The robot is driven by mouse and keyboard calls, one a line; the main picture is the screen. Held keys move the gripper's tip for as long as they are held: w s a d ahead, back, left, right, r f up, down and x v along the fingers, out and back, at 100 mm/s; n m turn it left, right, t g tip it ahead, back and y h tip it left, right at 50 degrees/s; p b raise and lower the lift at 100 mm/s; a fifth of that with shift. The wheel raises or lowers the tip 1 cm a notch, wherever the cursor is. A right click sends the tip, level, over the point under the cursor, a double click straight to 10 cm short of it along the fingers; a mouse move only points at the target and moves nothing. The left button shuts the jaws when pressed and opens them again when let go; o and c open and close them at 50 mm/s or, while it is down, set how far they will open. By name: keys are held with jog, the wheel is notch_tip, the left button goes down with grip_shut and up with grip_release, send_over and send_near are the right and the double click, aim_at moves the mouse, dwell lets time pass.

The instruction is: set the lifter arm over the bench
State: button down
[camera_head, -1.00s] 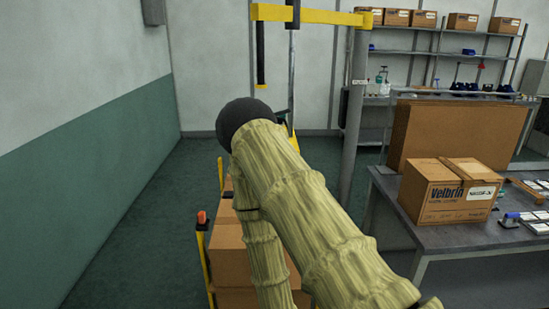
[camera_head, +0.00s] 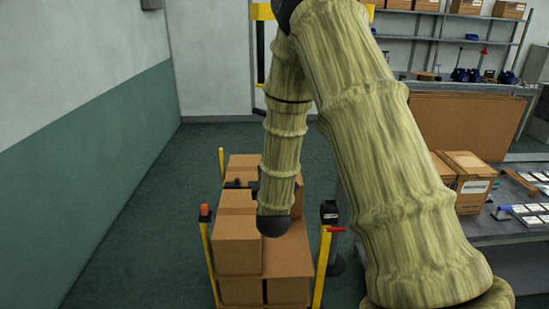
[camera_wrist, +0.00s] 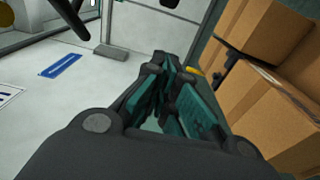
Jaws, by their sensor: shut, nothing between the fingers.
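The lifter arm is a yellow beam (camera_head: 262,12) high at the back in the head view, with a dark hanging part (camera_head: 260,45) below its left end. My own arm covers the beam's middle and most of its post. The bench (camera_head: 470,228) stands at the right, partly behind my arm. The visible end of the beam is left of the bench, not over it. My gripper (camera_wrist: 165,72) is shut and empty in the wrist view, beside stacked cartons. In the head view it cannot be made out clearly.
Stacked cartons (camera_head: 237,245) stand between yellow posts (camera_head: 322,265), one with a red lever (camera_head: 333,229). The bench bears a carton (camera_head: 470,180) and small parts. Shelves (camera_head: 460,40) stand behind. Floor (camera_head: 150,220) at the left is clear.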

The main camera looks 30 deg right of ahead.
jog(key=w+d+p, duration=0.6)
jog(key=d, duration=0.1)
jog(key=shift+d, duration=0.2)
dwell(0.8)
jog(key=shift+a, duration=0.15)
jog(key=shift+s+f, duration=0.1)
